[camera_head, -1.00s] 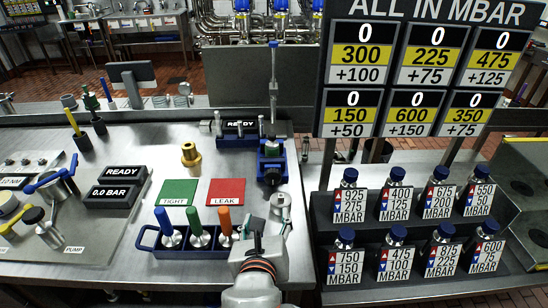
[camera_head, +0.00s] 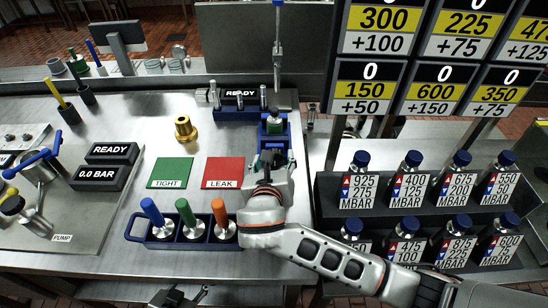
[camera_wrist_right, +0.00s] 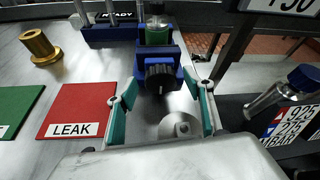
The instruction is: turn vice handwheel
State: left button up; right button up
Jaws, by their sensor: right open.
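The blue vice (camera_head: 274,130) stands near the right end of the steel bench, with a green-banded piece upright in its jaws. Its black ribbed handwheel (camera_wrist_right: 159,78) faces me in the right wrist view. My right gripper (camera_wrist_right: 163,98) is open, its two teal-padded fingers on either side of the line to the handwheel, a little short of it and not touching it. In the head view my right gripper (camera_head: 268,163) is in front of the vice and hides most of the handwheel. Part of my left gripper (camera_head: 178,297) shows at the bottom edge; its fingers are unclear.
A silver round part (camera_wrist_right: 180,127) sits on the bench between and below my right fingers. A blue rack (camera_head: 185,230) with several coloured-handled tools is left of my right wrist. The red LEAK pad (camera_head: 224,172) and brass fitting (camera_head: 184,128) lie left. Bottle shelves (camera_head: 330,195) stand right.

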jog(key=shift+w+f, duration=0.15)
jog(key=shift+w, duration=0.25)
jog(key=c, duration=1.1)
jog(key=shift+d, duration=0.1)
jog(key=m, duration=0.1)
jog(key=m+y, duration=0.1)
jog(key=shift+d+m+y, duration=0.2)
jog(key=shift+m+y, duration=0.1)
jog(key=shift+d+m+y, duration=0.1)
jog(key=shift+m+y, duration=0.8)
jog(key=shift+m, duration=0.2)
jog(key=o, duration=1.1)
